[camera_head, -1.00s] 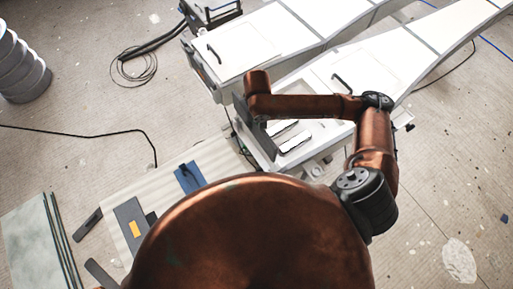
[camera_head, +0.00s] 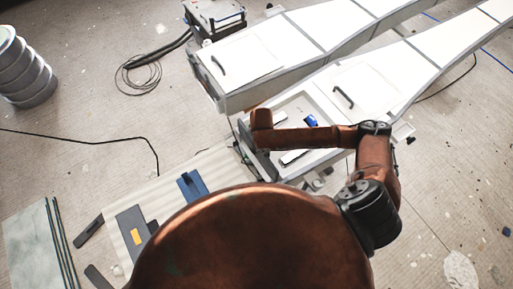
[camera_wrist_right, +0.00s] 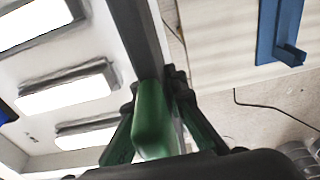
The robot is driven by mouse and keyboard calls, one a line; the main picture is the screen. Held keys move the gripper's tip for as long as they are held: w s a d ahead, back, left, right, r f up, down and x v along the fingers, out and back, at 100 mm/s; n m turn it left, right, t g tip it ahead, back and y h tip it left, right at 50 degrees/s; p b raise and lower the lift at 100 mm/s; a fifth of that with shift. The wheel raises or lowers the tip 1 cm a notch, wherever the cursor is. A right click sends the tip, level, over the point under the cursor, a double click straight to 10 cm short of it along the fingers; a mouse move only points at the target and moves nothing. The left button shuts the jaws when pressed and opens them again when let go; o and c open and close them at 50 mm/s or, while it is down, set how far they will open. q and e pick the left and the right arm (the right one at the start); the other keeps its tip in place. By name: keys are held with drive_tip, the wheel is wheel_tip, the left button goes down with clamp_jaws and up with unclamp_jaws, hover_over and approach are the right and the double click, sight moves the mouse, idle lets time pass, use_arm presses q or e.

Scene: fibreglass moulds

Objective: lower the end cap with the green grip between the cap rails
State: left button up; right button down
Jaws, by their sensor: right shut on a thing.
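My right gripper (camera_wrist_right: 155,118) is shut on the green grip (camera_wrist_right: 153,122) of the end cap. The end cap is a dark grey plate; its long edge (camera_wrist_right: 138,42) runs up the right wrist view. In the head view the end cap (camera_head: 258,156) stands at the near end of the open white mould (camera_head: 330,103), partly hidden by my right arm. My left gripper is not in view.
A striped pale mat (camera_head: 160,198) beside the mould bears a blue handled piece (camera_head: 192,186) and a grey plate with an orange patch (camera_head: 132,232). A second white mould (camera_head: 290,45) lies behind. A ribbed drum (camera_head: 30,72) stands at left. Cables cross the floor.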

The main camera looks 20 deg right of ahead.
drive_tip(key=shift+f, duration=0.3)
drive_tip(key=shift+f, duration=0.2)
drive_tip(key=c, duration=2)
unclamp_jaws()
drive_tip(key=shift+o, duration=0.2)
drive_tip(key=shift+r, duration=0.35)
drive_tip(key=r, duration=0.4)
drive_tip(key=s+r, duration=0.1)
drive_tip(key=r, duration=0.7)
drive_tip(key=shift+s+d+r, duration=0.1)
drive_tip(key=shift+s+r, duration=0.1)
